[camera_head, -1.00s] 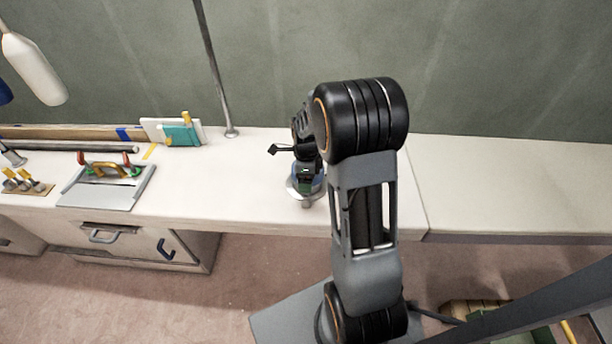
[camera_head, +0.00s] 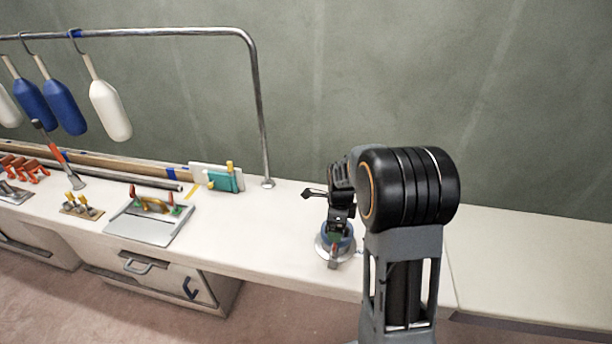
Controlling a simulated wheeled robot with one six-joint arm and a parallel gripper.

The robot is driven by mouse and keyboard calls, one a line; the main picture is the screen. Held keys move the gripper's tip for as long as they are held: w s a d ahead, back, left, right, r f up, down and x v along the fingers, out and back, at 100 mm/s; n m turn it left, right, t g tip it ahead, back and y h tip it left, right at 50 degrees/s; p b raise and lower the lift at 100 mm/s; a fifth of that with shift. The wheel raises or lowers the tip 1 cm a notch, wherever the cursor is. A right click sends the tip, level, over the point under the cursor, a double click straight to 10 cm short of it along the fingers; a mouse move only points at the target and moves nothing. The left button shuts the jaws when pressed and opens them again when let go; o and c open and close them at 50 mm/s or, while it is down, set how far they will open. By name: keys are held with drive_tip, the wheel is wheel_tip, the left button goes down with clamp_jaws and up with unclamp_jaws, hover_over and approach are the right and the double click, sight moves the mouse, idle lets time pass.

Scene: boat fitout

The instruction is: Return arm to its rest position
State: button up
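My arm rises at the right of the head view, its large black elbow joint in front of the workbench (camera_head: 275,232). My gripper (camera_head: 336,226) is beyond the elbow, low over the bench and pointing down. It is at a round blue and silver object with a small handle (camera_head: 333,252). Whether the fingers touch or hold this object cannot be told, as they are small and partly hidden by the wrist.
A grey tray (camera_head: 140,228) with coloured-handled tools and a teal and white block set (camera_head: 222,181) stand left of my gripper. A metal rail (camera_head: 258,110) rises behind, with blue and white fenders (camera_head: 110,110) hanging at left. The bench at right is clear.

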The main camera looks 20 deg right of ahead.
drive_tip(key=shift+n, duration=0.9)
drive_tip(key=n, duration=0.1)
drive_tip(key=s+n, duration=0.1)
drive_tip(key=n, duration=0.1)
drive_tip(key=s+n, duration=0.1)
drive_tip(key=shift+a+f+n+g, duration=0.25)
drive_tip(key=shift+f+n+g, duration=0.05)
drive_tip(key=shift+f+n, duration=0.1)
drive_tip(key=s+a+r+n+t, duration=0.2)
drive_tip(key=s+a+r+n, duration=0.2)
drive_tip(key=s+r+n, duration=0.3)
drive_tip(key=s+a+r+n+t, duration=0.2)
drive_tip(key=s+a+r+n, duration=0.2)
drive_tip(key=n, duration=0.6)
drive_tip(key=shift+s+a+r+t, duration=0.3)
drive_tip(key=shift+s+r, duration=1.1)
drive_tip(key=shift+r, duration=0.45)
